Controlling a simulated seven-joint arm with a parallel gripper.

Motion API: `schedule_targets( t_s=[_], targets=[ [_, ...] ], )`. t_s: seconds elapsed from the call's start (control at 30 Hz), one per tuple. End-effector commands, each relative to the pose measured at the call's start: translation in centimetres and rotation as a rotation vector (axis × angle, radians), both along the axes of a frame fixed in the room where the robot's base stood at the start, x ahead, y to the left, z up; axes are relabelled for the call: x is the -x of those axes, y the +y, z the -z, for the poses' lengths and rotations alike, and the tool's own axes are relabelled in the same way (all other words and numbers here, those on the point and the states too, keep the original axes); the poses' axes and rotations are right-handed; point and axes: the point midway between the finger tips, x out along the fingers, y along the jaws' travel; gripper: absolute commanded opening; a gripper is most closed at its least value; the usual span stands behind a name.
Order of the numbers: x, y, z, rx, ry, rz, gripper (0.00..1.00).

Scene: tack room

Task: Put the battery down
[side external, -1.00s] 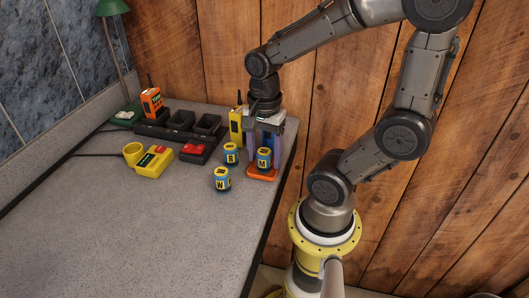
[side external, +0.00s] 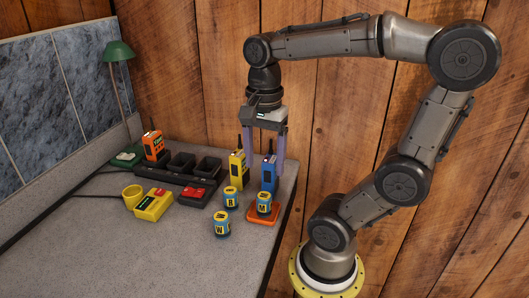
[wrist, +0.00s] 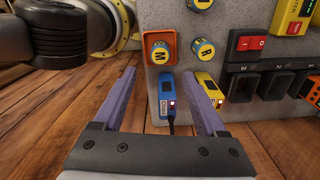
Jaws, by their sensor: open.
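A blue-and-yellow battery (side external: 264,200) stands upright on the small orange tray (side external: 259,219) at the right edge of the counter. In the wrist view the same battery (wrist: 160,53) sits inside the orange tray's rim (wrist: 147,42). My gripper (side external: 264,168) is open and empty, raised above and behind the tray, apart from the battery. Its two purple fingers spread wide in the wrist view (wrist: 160,78). Two similar batteries stand on the counter, one (side external: 231,196) left of the tray and one (side external: 222,223) nearer the front.
A blue radio (side external: 269,175) and a yellow radio (side external: 237,170) stand close behind the batteries, below my fingers. A black charger row (side external: 175,177), an orange radio (side external: 154,145), a red-switched black box (side external: 194,196) and a yellow box (side external: 153,204) lie left. The front counter is clear.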

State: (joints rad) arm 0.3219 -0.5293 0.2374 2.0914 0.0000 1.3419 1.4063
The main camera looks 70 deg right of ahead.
Motion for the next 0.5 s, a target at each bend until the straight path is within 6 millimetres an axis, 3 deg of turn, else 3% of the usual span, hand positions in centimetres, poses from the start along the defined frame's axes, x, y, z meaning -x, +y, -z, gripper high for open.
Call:
schedule_targets(
  t_s=[0.27,0.37,0.5],
  targets=[
    [0.0,0.3,-1.5,0.008,-0.022,-0.08,0.74],
    [0.0,1.0,-1.2,0.031,-0.072,-0.271,0.74],
    [-0.1,2.3,-0.3,0.103,-0.176,-0.687,0.74]
  ],
)
